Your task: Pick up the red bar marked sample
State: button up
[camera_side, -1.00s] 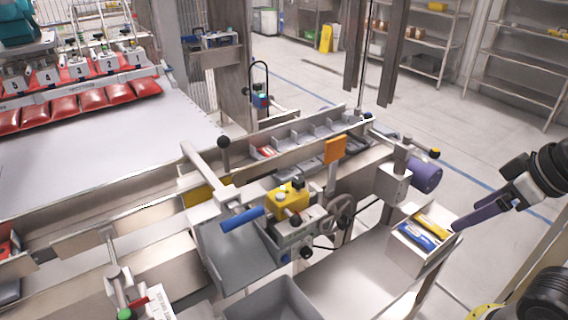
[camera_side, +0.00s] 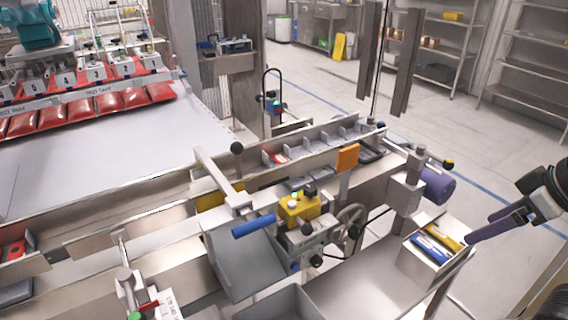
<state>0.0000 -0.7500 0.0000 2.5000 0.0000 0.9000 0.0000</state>
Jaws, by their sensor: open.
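I cannot make out a bar marked sample. A small red piece (camera_side: 279,158) lies in the divided tray (camera_side: 325,142) at the back of the line, too small to read. A small open box (camera_side: 418,262) at the right holds a yellow bar (camera_side: 443,235) and a blue bar (camera_side: 431,249); anything red in it does not show clearly. My gripper (camera_side: 492,228) is at the right edge, with purple fingers pointing left and down. Its tip is just right of the box, apparently above its edge. It is open and holds nothing I can see.
A machine with a yellow block (camera_side: 299,209), a blue handle (camera_side: 254,226) and a handwheel (camera_side: 349,221) stands mid-view. The pale surface (camera_side: 365,278) left of the box is clear.

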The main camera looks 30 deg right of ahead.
jog(key=shift+c, duration=0.7)
